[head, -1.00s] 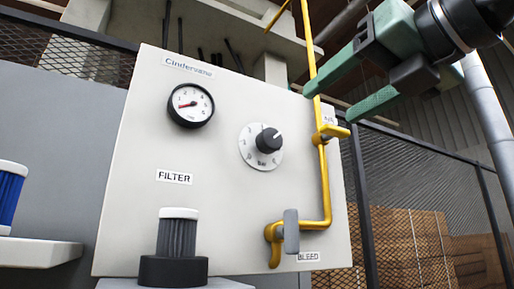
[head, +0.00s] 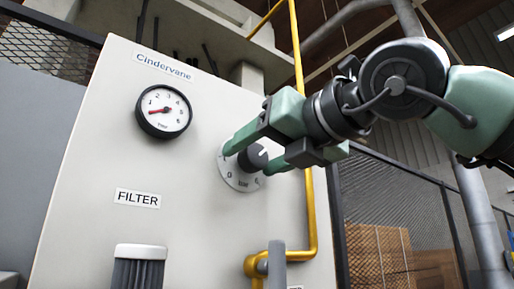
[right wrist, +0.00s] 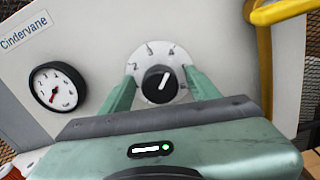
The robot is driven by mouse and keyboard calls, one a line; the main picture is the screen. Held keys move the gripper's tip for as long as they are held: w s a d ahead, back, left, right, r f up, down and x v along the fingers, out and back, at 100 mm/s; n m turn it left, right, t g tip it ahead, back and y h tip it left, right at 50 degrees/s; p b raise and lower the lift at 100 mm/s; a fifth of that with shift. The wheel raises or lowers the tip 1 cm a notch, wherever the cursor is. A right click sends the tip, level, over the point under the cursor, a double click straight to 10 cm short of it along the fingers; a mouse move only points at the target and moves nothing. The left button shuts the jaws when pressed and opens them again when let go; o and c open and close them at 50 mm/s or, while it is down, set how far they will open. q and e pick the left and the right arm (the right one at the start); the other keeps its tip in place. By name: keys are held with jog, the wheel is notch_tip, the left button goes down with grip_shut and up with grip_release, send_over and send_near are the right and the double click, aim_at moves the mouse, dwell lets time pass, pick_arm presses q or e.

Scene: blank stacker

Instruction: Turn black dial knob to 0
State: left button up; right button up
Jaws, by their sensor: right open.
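The black dial knob (head: 252,158) sits on a round white numbered dial (head: 236,180) on the pale panel. A white line on the knob's face shows its pointer; in the right wrist view the knob (right wrist: 160,84) has this line tilted up and to the right. My right gripper (head: 247,153) is open, with its two green fingers on either side of the knob. In the right wrist view the fingertips (right wrist: 160,84) flank the knob with small gaps. The "0" mark is at the dial's lower left in the head view. My left gripper is not in view.
A pressure gauge (head: 164,111) is left of the dial. A yellow pipe (head: 310,215) runs close to the right of the dial, behind my right gripper. A grey-handled valve (head: 277,266) and a filter (head: 139,268) are lower down.

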jog(key=shift+s, duration=0.1)
jog(key=shift+d, duration=0.1)
grip_shut()
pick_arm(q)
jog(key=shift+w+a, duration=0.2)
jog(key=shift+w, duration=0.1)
